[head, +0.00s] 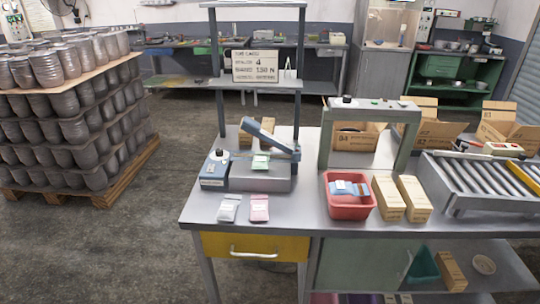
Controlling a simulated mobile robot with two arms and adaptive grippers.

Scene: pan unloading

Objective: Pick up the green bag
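A small green bag (261,161) with a pale top lies on the grey block of a bench device (262,178), beneath its raised, tilted blue-grey arm (270,138). The bag is small in the picture, and the device's arm passes close above it. Neither of my grippers is in view.
A white bag (229,208) and a pink bag (259,208) lie in front of the device on the grey worktable (300,213). A red bin (349,205) holds blue and white packets. Cartons (388,199) stand beside it. A roller conveyor (480,178) and grey frame (328,140) occupy the right.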

